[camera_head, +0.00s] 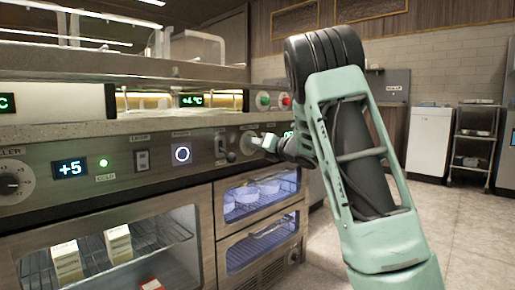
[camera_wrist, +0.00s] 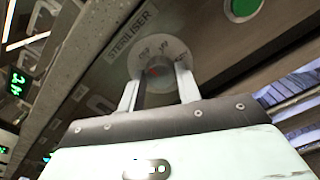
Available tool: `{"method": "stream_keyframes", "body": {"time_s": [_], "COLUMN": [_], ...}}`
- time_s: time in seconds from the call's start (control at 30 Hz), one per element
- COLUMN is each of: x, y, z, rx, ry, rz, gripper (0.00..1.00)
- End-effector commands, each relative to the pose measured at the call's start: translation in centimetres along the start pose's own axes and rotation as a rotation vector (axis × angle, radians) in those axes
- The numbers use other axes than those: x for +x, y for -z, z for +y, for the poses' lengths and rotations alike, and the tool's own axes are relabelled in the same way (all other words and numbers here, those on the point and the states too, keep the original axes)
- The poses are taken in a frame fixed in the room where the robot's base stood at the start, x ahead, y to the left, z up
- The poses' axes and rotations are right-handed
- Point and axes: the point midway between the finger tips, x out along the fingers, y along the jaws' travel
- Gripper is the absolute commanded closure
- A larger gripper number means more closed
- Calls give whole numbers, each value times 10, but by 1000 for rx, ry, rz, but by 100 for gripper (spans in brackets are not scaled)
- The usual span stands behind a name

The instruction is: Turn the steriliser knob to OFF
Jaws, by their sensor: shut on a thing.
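The steriliser knob (camera_wrist: 158,72) is dark, on a round pale dial (camera_wrist: 160,46) beside a "STERILISER" label in the wrist view. The dial carries printed marks, too blurred to read surely. A small reddish mark shows on the knob; which setting it points to I cannot tell. My gripper (camera_wrist: 158,88) has one finger on each side of the knob and is shut on it. In the head view my gripper (camera_head: 264,143) reaches the right part of the counter's front panel, at the pale dial (camera_head: 250,142). The gripper hides part of the knob there.
A green button (camera_wrist: 243,8) lies near the dial in the wrist view. The panel also holds a lever (camera_head: 226,147), a lit round button (camera_head: 182,154) and a chiller knob (camera_head: 12,184). Glass-fronted compartments (camera_head: 262,192) sit below. Open floor (camera_head: 465,225) lies to the right.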

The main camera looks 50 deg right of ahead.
Motion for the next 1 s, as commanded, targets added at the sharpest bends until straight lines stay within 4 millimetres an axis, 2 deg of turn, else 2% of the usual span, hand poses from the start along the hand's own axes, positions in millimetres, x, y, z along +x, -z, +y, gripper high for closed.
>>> {"method": "stream_keyframes", "body": {"time_s": [0.3,0.33,0.4,0.77,0.87,1.0], "x": [-1,-1,-1,-4,-15,-42], "y": [0,0,0,-1,-2,-4], "z": [-2,-2,-2,0,0,0], "rx": [-3,-3,-3,-1,0,1], "ry": [6,6,5,2,4,5], "rz": [1,1,1,0,-1,-1], "gripper": [89,64,45,45,45,45]}}
